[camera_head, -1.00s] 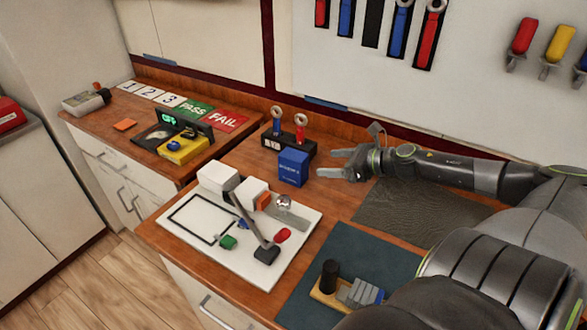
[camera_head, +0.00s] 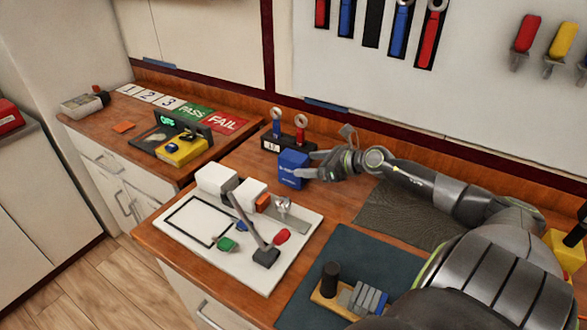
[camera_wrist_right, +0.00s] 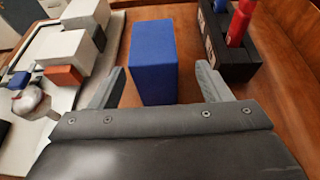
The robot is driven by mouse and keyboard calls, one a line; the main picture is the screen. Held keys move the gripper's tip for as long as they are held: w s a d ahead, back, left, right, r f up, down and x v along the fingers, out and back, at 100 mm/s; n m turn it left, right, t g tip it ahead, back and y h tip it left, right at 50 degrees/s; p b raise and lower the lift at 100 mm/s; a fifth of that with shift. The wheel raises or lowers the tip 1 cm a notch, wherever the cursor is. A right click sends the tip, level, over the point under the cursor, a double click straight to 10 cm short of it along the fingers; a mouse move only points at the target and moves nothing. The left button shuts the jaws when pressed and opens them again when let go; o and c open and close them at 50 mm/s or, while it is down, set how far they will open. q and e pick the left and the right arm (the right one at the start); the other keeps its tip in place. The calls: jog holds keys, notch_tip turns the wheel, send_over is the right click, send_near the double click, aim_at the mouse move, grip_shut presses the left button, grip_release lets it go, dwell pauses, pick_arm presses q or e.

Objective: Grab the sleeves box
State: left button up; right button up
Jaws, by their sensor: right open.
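The blue sleeves box (camera_head: 290,168) stands upright on the wooden bench, in front of the black tool holder. In the right wrist view the box (camera_wrist_right: 153,62) is straight ahead, its near end between the tips of my right gripper (camera_wrist_right: 160,85). In the head view my right gripper (camera_head: 312,164) reaches the box from the right, with a finger on either side of it. The jaws are open, with a gap beside the box in the wrist view. My left gripper is in neither view.
A black holder (camera_head: 283,144) with red and blue tools stands just behind the box. A white board (camera_head: 210,243) with white blocks and a lever lies to the front left. A dark mat (camera_head: 395,212) and a teal mat (camera_head: 345,250) lie to the right and front.

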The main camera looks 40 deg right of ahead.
aim_at(293, 166)
jog(key=shift+w+a+f, duration=0.1)
jog(key=shift+w+f, duration=0.05)
jog(key=shift+w, duration=0.2)
jog(key=shift+w+a+f+p, duration=0.15)
jog(key=shift+w+a+p, duration=0.1)
jog(key=shift+w+p, duration=0.1)
jog(key=p+x, duration=0.1)
jog(key=x, duration=0.2)
jog(key=shift+s+a+f, duration=0.1)
jog(key=shift+s+f, duration=0.05)
jog(key=shift+f, duration=0.05)
jog(key=shift+w+a+f, duration=0.2)
jog(key=shift+w+f, duration=0.15)
jog(key=shift+w, duration=0.2)
jog(key=c, duration=1.3)
jog(key=shift+o, duration=0.2)
jog(key=shift+r, duration=0.1)
